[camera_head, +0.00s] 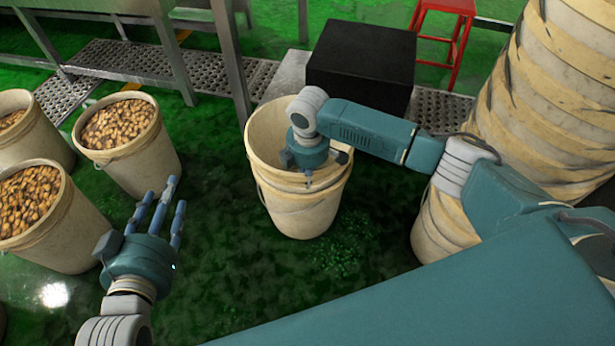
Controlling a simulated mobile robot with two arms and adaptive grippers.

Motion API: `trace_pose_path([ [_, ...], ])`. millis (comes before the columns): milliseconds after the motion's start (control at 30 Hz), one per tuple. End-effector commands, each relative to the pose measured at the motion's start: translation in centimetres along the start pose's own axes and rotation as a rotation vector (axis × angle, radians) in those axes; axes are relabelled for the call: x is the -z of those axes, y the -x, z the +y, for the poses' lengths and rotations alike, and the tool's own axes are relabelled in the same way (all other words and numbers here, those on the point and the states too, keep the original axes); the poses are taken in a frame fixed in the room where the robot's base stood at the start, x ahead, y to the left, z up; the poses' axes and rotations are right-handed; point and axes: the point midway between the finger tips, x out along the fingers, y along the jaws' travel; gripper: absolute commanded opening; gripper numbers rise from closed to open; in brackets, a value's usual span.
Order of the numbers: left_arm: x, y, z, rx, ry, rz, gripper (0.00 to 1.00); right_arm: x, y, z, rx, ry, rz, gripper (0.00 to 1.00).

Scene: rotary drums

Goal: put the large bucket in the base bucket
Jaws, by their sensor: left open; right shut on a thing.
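A large cream bucket (263,140) stands upright near the middle of the head view, with its mouth open upward. A second rim band runs around it lower down, so it looks nested in a base bucket (300,218) that stands on the green floor. I cannot tell how deep it sits. My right gripper (311,177) reaches in from the right and is shut on the large bucket's near rim. The gripper and wrist hide part of the bucket's mouth and inside. My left gripper (165,203) is open and empty at lower left, apart from the buckets, fingers pointing up.
Several filled buckets (150,160) stand at the left. A tall stack of nested buckets (535,100) rises at the right. A black box (362,60), a red stool (445,22) and a metal frame (232,60) are behind. Floor between my grippers is clear.

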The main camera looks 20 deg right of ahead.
Motion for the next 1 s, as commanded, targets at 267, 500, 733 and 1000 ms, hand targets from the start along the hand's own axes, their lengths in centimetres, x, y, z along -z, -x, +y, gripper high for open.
trace_pose_path([
  [267,-0.6,0.1,-0.1,0.002,0.0,-0.03,0.45,0.1,-0.3,0.2,-0.006,0.0,0.003,0.0],
  [500,-1.2,0.2,-0.2,0.004,0.0,-0.056,0.45,0.1,-0.8,0.2,-0.007,0.0,0.004,0.0],
  [733,-1.6,0.3,-0.2,0.004,0.001,-0.064,0.45,0.0,-1.0,-0.1,0.0,0.0,0.0,0.25],
  [1000,-1.7,0.3,-0.1,0.004,0.002,-0.063,0.45,0.0,-0.9,0.0,-0.001,0.0,0.0,0.25],
])
